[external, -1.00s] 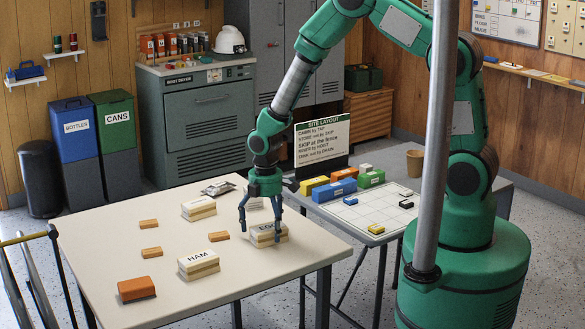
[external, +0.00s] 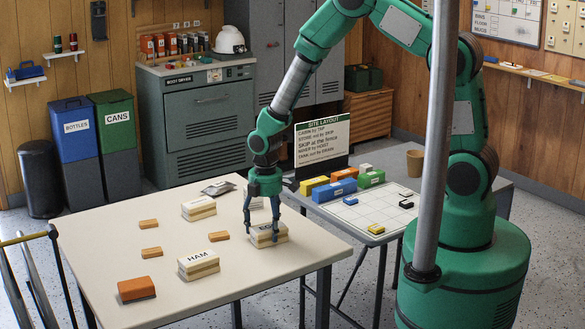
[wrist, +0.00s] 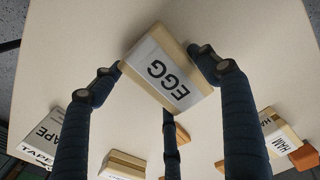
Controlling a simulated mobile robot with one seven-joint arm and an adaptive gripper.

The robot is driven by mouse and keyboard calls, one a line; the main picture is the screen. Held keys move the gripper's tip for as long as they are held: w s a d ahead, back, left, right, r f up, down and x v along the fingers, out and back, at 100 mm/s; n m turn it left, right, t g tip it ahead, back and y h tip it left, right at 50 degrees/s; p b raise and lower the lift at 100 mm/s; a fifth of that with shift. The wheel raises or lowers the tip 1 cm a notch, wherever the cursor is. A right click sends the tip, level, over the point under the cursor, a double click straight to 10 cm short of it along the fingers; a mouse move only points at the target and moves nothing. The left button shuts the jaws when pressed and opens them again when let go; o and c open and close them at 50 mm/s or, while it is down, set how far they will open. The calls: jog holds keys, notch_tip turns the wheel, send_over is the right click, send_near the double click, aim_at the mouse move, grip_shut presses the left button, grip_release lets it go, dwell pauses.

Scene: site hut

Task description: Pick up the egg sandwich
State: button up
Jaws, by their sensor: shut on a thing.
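The egg sandwich (external: 268,235) is a layered block with a white label on top, on the right part of the cream table. In the wrist view the egg sandwich (wrist: 165,72) shows its label reading EGG. My gripper (external: 262,232) is above and around it, with its fingers shut on its sides. In the wrist view my gripper (wrist: 155,80) has one dark finger on the left of the sandwich, one on the right and a third below. The sandwich appears to be still at table height; I cannot tell if it touches the table.
The ham sandwich (external: 198,265) is in front to the left, with another sandwich (external: 199,208) behind. An orange block (external: 137,289) and several small orange blocks lie on the table (external: 95,235). The tape package (wrist: 45,135) is near the sandwich. A side table (external: 400,200) holds coloured blocks.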

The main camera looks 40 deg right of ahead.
aim_at(268, 225)
jog(key=shift+r, duration=0.55)
jog(key=r, duration=0.1)
jog(key=r+p, duration=0.1)
jog(key=shift+s+d+r, duration=0.1)
jog(key=shift+s+r, duration=0.2)
jog(key=shift+r, duration=0.05)
jog(key=s+d+p, duration=0.1)
jog(key=s+d, duration=0.1)
jog(key=s, duration=0.2)
jog(key=s+d+p, duration=0.1)
jog(key=s+d, duration=0.1)
jog(key=s, duration=0.3)
jog(key=s+d+r+p, duration=0.1)
jog(key=s+d, duration=0.1)
jog(key=s, duration=0.3)
jog(key=shift+d+r, duration=0.1)
